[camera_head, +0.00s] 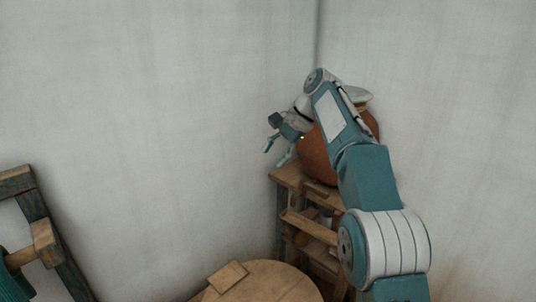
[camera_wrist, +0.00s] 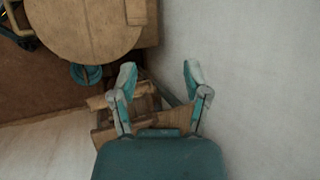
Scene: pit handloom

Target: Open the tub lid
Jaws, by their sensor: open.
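The tub lid (camera_head: 262,286) is a round, pale wooden disc at the bottom of the head view, cut off by the frame edge. A flat wooden block (camera_head: 228,277) sits on its left rim. In the wrist view, the lid (camera_wrist: 80,28) is at the top left, with the block (camera_wrist: 136,12) at its right edge. The lid lies flat; the tub's body is hard to see. My gripper (camera_head: 276,156) is open and empty, raised well above the lid near the wall corner. Its two spread fingers also show in the wrist view (camera_wrist: 160,74).
A brown clay pot (camera_head: 315,158) stands on a wooden rack (camera_head: 290,176) in the corner, partly behind my arm. White walls (camera_wrist: 245,70) stand close to my gripper. A loom frame (camera_head: 50,235) with teal thread is at left. A teal round object (camera_wrist: 87,74) lies below the lid.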

